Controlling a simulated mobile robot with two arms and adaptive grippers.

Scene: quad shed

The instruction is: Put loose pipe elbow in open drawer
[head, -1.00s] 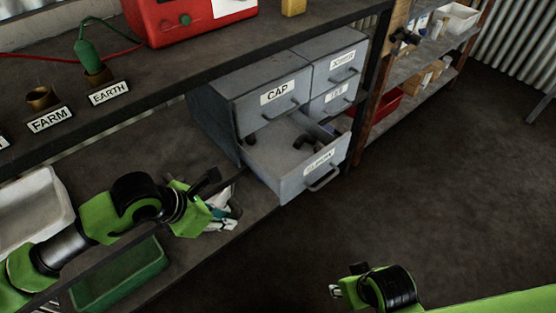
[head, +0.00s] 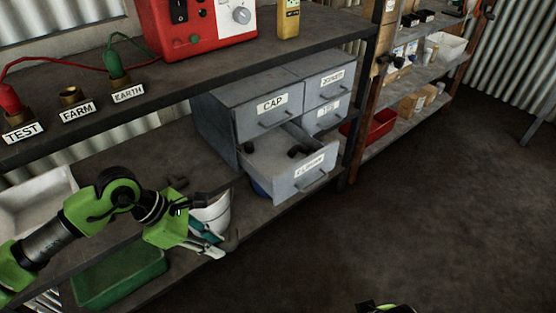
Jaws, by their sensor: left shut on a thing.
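The open drawer (head: 302,185) is the lower left one of a grey cabinet, pulled out toward the front, with several dark pipe elbows (head: 298,151) inside. My left gripper (head: 218,244) is at the shelf's front edge, left of and a little lower than the drawer in the picture. It is shut on a small dark piece, seemingly the loose pipe elbow (head: 231,241), mostly hidden by the fingers. Only a sliver of my right arm shows at the bottom edge; its gripper is not visible.
A white rounded container (head: 212,213) stands just behind my left gripper, and a dark piece (head: 178,182) lies on the shelf. A green tray (head: 120,277) and a white tray (head: 38,205) are at left. An upper shelf (head: 190,85) overhangs the cabinet. The floor at right is clear.

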